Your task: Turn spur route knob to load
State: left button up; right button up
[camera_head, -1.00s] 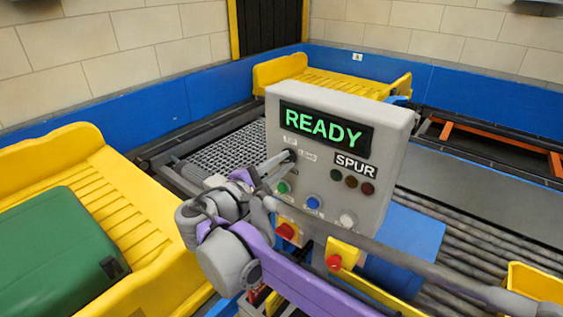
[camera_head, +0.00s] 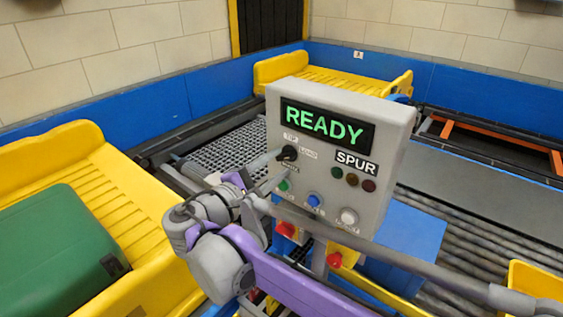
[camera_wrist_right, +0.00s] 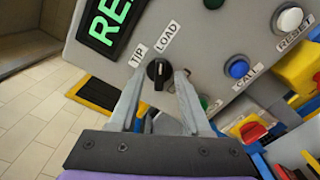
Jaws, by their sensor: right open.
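The spur route knob (camera_head: 289,153) is a black round knob on the grey control box (camera_head: 399,140), beside the TIP (camera_head: 291,138) and LOAD (camera_head: 309,153) labels. In the right wrist view the knob (camera_wrist_right: 158,71) has a pale pointer line running up the picture, roughly toward the gap between the labels. My right gripper (camera_head: 281,163) is open at the knob. In the wrist view its fingertips (camera_wrist_right: 159,77) stand on either side of the knob, with small gaps; I cannot tell if either touches. My left gripper is not in view.
The box's display reads READY (camera_head: 325,125). Green, blue (camera_head: 313,200) and white (camera_head: 348,216) buttons sit below the knob. Red buttons are lower down. A yellow tray with a green case (camera_head: 62,245) stands at left; rollers (camera_head: 480,250) run at right.

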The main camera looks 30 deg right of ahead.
jog(key=v, duration=0.8)
jog(key=shift+a+b, duration=0.3)
jog(key=shift+b, duration=0.1)
jog(key=shift+s, duration=0.15)
